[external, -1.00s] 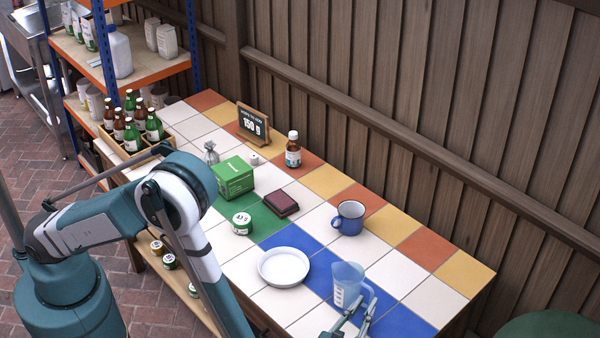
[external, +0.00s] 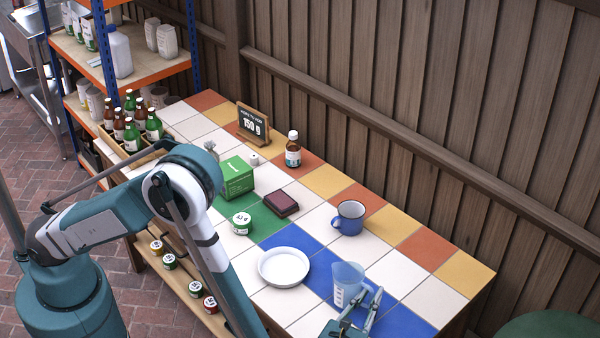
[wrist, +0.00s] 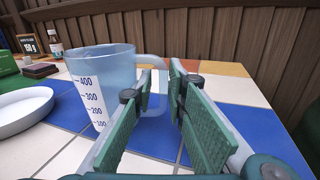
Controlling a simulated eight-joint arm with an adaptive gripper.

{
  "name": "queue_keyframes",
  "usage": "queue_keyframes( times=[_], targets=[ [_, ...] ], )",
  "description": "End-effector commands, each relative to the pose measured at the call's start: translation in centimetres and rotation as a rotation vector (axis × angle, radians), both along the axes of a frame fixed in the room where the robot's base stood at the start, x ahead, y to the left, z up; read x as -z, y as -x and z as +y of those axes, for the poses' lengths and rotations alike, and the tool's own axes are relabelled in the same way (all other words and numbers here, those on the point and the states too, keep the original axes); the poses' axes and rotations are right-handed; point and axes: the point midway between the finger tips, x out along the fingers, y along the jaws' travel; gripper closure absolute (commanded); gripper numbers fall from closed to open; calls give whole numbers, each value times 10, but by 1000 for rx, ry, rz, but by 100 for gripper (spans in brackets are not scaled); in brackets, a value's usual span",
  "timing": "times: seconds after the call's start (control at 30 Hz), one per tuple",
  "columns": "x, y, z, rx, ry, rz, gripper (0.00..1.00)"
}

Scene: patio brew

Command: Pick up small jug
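The small jug (external: 347,283) is a translucent bluish measuring jug, standing upright on the tiled table. In the wrist view the jug (wrist: 100,82) shows printed marks on its left side and its handle (wrist: 155,62) on the right. My gripper (wrist: 162,76) is open, its two green-padded fingers pointing at the handle side. The handle lies between or just beyond the fingertips, its lower part partly hidden by the left finger; I cannot tell if they touch. In the external view my gripper (external: 371,294) is just to the right and front of the jug.
A white dish (external: 283,267) stands left of the jug. A blue mug (external: 348,217) stands behind it. A green box (external: 235,177), a dark red block (external: 282,204), a bottle (external: 293,150) and a sign (external: 253,124) are farther back. Tiles to the jug's right are clear.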

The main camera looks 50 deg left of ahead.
Motion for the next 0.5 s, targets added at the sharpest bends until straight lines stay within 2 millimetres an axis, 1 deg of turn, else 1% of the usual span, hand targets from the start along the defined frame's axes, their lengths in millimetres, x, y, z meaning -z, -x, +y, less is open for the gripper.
queue_keyframes(
  times=[0.03,0.13,0.5],
  targets=[
    [0,0,0,0,0,0,87],
    [0,0,0,0,0,0,100],
    [0,0,0,0,0,0,100]
  ],
)
